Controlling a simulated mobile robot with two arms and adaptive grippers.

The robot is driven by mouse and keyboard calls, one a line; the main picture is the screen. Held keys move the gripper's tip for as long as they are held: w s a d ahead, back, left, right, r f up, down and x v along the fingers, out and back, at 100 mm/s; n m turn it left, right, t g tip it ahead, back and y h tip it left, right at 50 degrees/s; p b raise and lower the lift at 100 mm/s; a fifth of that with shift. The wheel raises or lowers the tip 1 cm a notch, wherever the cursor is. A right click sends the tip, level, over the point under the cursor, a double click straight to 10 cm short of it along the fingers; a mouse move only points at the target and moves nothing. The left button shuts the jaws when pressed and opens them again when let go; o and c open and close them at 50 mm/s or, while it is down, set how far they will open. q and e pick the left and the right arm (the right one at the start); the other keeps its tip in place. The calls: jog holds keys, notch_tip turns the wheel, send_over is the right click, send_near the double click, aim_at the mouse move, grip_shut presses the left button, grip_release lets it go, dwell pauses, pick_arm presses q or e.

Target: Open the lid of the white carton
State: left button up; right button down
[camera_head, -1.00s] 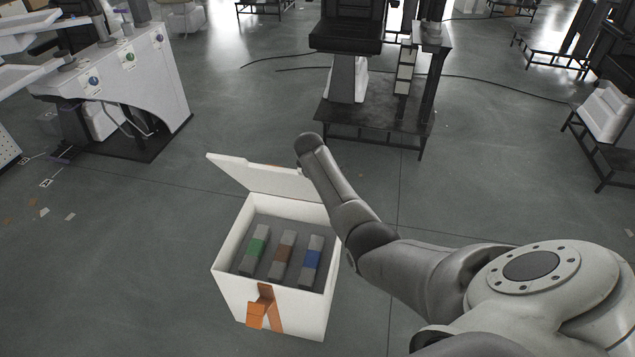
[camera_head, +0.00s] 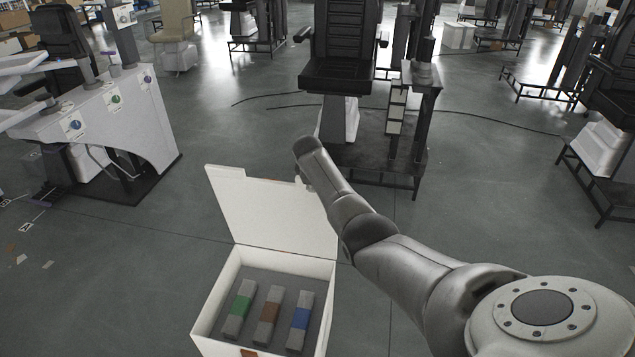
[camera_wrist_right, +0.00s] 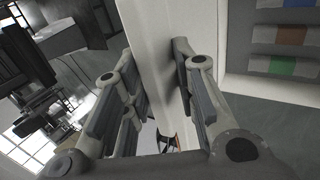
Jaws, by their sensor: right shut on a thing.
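The white carton (camera_head: 216,290) stands on the floor at the bottom middle of the head view, its front cut off by the picture edge. Its lid (camera_head: 265,212) is raised, standing steeply up from the back edge. Inside lie three grey blocks with a green band (camera_head: 239,306), a brown band (camera_head: 269,312) and a blue band (camera_head: 301,318). In the right wrist view my right gripper (camera_wrist_right: 156,58) is shut on the lid, one finger on each side of the white panel. In the head view my right arm largely hides this gripper. My left gripper is not in view.
A white machine with coloured knobs (camera_head: 120,120) stands at the left. A black chair (camera_head: 343,45) on a dark platform (camera_head: 370,165) stands behind the carton. Cables (camera_head: 480,112) lie on the floor.

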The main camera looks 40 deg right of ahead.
jog(key=shift+s+f, duration=0.1)
jog(key=shift+f, duration=0.1)
jog(key=c, duration=1.4)
grip_release()
jog(key=shift+d+f, duration=0.1)
jog(key=v, duration=1.2)
